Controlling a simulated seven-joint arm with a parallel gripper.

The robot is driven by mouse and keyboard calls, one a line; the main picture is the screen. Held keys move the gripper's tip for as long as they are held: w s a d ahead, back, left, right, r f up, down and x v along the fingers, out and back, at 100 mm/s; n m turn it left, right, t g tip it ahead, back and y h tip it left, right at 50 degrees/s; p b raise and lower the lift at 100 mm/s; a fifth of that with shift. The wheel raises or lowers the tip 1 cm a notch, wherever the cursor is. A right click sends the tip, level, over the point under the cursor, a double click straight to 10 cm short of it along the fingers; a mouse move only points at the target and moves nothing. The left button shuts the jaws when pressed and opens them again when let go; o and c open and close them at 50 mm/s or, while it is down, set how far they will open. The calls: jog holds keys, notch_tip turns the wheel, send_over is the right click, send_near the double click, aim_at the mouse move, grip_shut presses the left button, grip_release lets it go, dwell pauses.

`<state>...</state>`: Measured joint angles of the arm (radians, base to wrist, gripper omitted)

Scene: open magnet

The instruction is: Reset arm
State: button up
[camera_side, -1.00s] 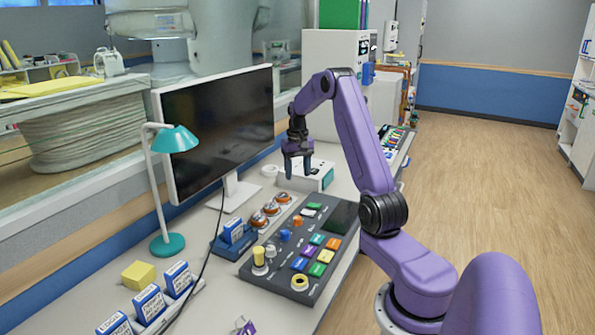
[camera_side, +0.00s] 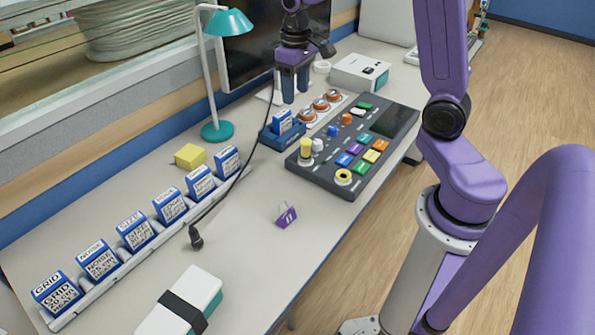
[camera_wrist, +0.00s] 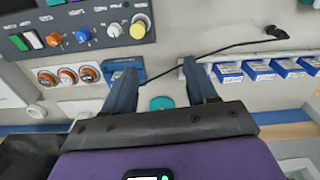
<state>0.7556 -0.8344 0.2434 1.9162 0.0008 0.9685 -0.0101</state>
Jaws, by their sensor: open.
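My gripper (camera_side: 292,82) is open and empty. In the side view it hangs fingers-down above the back of the desk, near the blue card holder (camera_side: 282,130) and the round orange-topped items (camera_side: 320,104). In the wrist view my gripper (camera_wrist: 160,90) shows its two fingers spread apart, with bare desk and part of the blue holder (camera_wrist: 127,72) between and beyond them. The dark control panel (camera_side: 352,150) with coloured buttons lies to the right of the fingers in the side view. My upper arm is partly cut off by the frame's top.
A rack of blue labelled cards (camera_side: 133,230) runs along the desk's left side. A teal lamp (camera_side: 217,128), a yellow block (camera_side: 189,156), a black cable (camera_side: 218,207), a small purple item (camera_side: 286,216) and a white case (camera_side: 184,302) are around. Desk space between rack and panel is mostly clear.

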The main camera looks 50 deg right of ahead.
jog(key=s+a+r+n, duration=0.1)
jog(key=s+a+n, duration=0.5)
jog(key=s+a, duration=0.6)
jog(key=s+f+n, duration=0.1)
jog(key=s+n, duration=0.4)
jog(key=s, duration=1)
jog(key=shift+n, duration=0.3)
jog(key=shift+w+d, duration=0.1)
dwell(0.7)
